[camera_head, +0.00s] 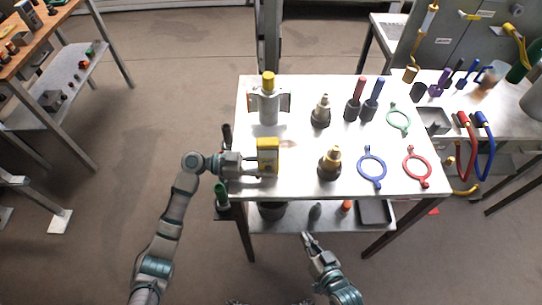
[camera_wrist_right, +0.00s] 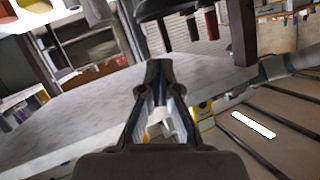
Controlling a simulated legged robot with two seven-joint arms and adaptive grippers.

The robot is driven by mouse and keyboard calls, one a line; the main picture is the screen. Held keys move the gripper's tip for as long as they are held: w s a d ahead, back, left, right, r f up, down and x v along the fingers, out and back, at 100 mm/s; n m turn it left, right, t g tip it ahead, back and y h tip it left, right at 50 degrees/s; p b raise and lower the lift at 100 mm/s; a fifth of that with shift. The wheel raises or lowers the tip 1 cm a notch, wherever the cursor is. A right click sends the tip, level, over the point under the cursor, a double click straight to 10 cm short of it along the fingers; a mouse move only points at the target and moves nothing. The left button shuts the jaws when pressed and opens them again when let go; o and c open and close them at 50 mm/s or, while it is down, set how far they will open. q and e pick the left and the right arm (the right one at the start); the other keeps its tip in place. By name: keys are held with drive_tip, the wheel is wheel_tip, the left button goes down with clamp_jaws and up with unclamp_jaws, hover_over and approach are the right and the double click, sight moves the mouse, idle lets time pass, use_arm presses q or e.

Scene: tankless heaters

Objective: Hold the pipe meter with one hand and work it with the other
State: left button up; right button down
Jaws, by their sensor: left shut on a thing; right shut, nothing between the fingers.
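The yellow pipe meter (camera_head: 268,145) is at the front left of the white table in the head view. My left gripper (camera_head: 262,167) reaches in from the left and is shut on it; the fingers partly hide behind the meter's body. Whether the meter touches the table top I cannot tell. My right gripper (camera_head: 307,238) is low in front of the table, well apart from the meter. It is shut and empty, and its closed fingertips also show in the right wrist view (camera_wrist_right: 158,75).
The white table (camera_head: 296,180) holds a silver cylinder with a yellow cap (camera_head: 268,100), black-based fittings (camera_head: 329,163), a blue ring tool (camera_head: 371,167), a red one (camera_head: 417,166) and a green one (camera_head: 398,118). A lower shelf (camera_head: 290,219) carries small items. Open floor lies in front.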

sight(259, 166)
drive_tip(key=w+a+r+m+t+y, duration=0.1)
drive_tip(key=w+a+r+m+y, duration=0.1)
drive_tip(key=a+r+y, duration=0.5)
drive_tip(key=w+a+r+m+t+y, duration=0.15)
drive_tip(key=a+r, duration=0.25)
drive_tip(key=r, duration=0.4)
drive_tip(key=shift+g+y, duration=0.25)
drive_tip(key=shift+g, duration=0.2)
drive_tip(key=shift+w+a, duration=0.1)
drive_tip(key=shift+w, duration=4.2)
drive_tip(key=shift+w+r, duration=0.1)
drive_tip(key=shift+w, duration=0.4)
drive_tip(key=shift+s, duration=0.45)
